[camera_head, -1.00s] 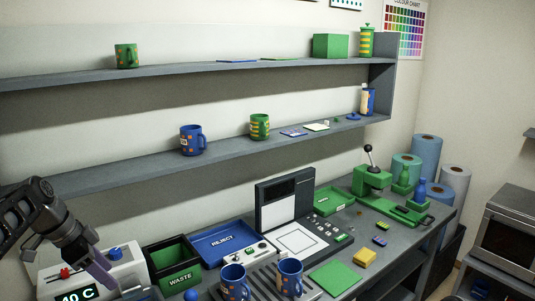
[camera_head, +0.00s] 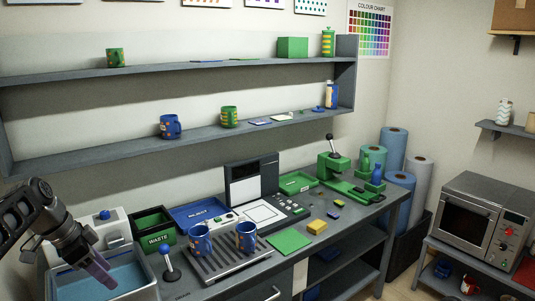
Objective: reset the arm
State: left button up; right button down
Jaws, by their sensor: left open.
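My left gripper (camera_head: 98,272) comes in from the left edge and points down over a grey-rimmed basin of blue water (camera_head: 128,275) at the lower left. Its jaws are open and nothing shows between them. Two blue mugs with orange marks, one on the left (camera_head: 200,243) and one on the right (camera_head: 245,237), stand upright on a ribbed grey rack (camera_head: 222,264) to the right of the gripper, apart from it. My right gripper is not in view.
A black-and-green WASTE bin (camera_head: 154,231) and a blue REJECT tray (camera_head: 205,212) stand behind the rack. A blue-knobbed lever (camera_head: 167,262) stands beside the basin. A green press (camera_head: 333,163) is at the far end. A microwave (camera_head: 483,222) sits on the right stand.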

pick_arm(q)
jog(key=w+f+n+t+y, duration=0.1)
jog(key=w+f+n+t, duration=0.2)
jog(key=w+f+n, duration=0.5)
jog(key=s+d+f+n+b, duration=0.1)
jog(key=s+d+f, duration=0.1)
jog(key=d+f, duration=0.45)
jog(key=s+d+f+n, duration=0.2)
jog(key=s+d+f, duration=0.1)
jog(key=f, duration=0.7)
jog(key=s+d+f+n+b, duration=0.1)
jog(key=s+d+f, duration=0.1)
jog(key=d+f, duration=0.45)
jog(key=s+d+f+g, duration=0.2)
jog(key=s+d+f, duration=0.3)
jog(key=s, duration=0.5)
jog(key=s+d+f+g+h+b, duration=0.1)
jog(key=s+d+f, duration=0.4)
jog(key=s, duration=0.4)
jog(key=s+d+f+g+b, duration=0.1)
jog(key=s+d+f, duration=0.4)
jog(key=s, duration=0.5)
jog(key=shift+s+f+g, duration=0.35)
jog(key=shift+f+g, duration=0.45)
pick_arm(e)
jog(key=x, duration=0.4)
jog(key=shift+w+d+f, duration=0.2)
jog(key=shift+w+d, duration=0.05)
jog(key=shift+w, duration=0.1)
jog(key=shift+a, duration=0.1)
